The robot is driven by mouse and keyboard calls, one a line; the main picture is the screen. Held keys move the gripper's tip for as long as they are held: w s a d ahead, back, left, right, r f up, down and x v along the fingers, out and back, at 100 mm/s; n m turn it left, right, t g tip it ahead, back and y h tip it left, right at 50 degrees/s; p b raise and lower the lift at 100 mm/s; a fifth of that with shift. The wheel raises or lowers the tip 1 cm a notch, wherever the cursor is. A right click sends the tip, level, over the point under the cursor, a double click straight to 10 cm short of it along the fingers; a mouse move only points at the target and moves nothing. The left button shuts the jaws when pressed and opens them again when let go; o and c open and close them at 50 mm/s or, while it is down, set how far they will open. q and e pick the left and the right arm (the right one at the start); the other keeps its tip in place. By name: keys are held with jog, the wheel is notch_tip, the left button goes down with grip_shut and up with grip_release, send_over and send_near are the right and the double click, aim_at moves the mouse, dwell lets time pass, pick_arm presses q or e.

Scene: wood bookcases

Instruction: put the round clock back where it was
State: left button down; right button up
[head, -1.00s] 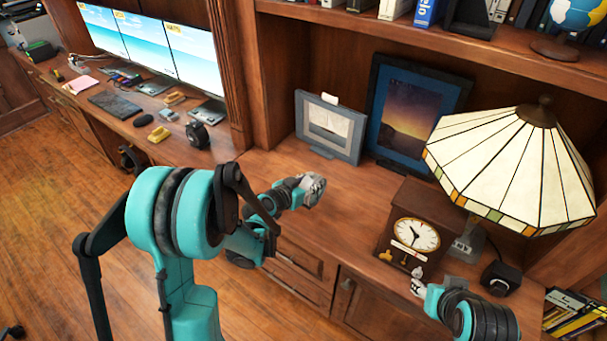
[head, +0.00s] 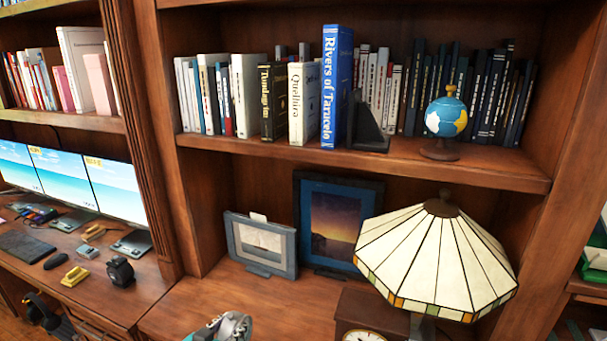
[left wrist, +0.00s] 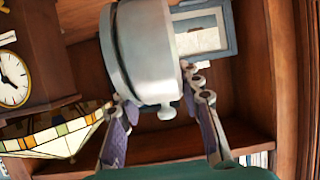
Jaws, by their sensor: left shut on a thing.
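My left gripper (left wrist: 160,112) is shut on the round clock (left wrist: 150,50), a silver drum-shaped body with a small knob, in the left wrist view. The clock lies between the two fingers, and its face is turned out of sight. In the head view only the top of my left gripper (head: 228,328) with the silvery clock shows at the bottom edge, in front of the wood counter. My right gripper is out of view.
A wooden mantel clock (head: 372,327) and a stained-glass lamp (head: 440,262) stand right of my left gripper. A grey photo frame (head: 262,245) and a dark framed picture (head: 338,220) stand behind. Books and a globe (head: 446,118) fill the shelf above. Bare counter (head: 290,300) lies between.

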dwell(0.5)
pick_arm(q)
jog(key=w+a+r+p+x, duration=0.1)
jog(key=x, duration=0.8)
jog(key=w+a+r+p+x, duration=0.1)
jog(key=a+x, duration=0.1)
jog(key=x, duration=0.7)
jog(key=shift+m+h, duration=0.3)
jog(key=a+f+b, duration=0.1)
jog(key=a+f, duration=0.2)
jog(key=w+a+f+b, duration=0.1)
jog(key=a+f+b, duration=0.1)
jog(key=a+f, duration=0.2)
jog(key=a+f+b, duration=0.2)
jog(key=a+f, duration=0.2)
jog(key=shift+w, duration=0.3)
jog(key=shift+r, duration=0.1)
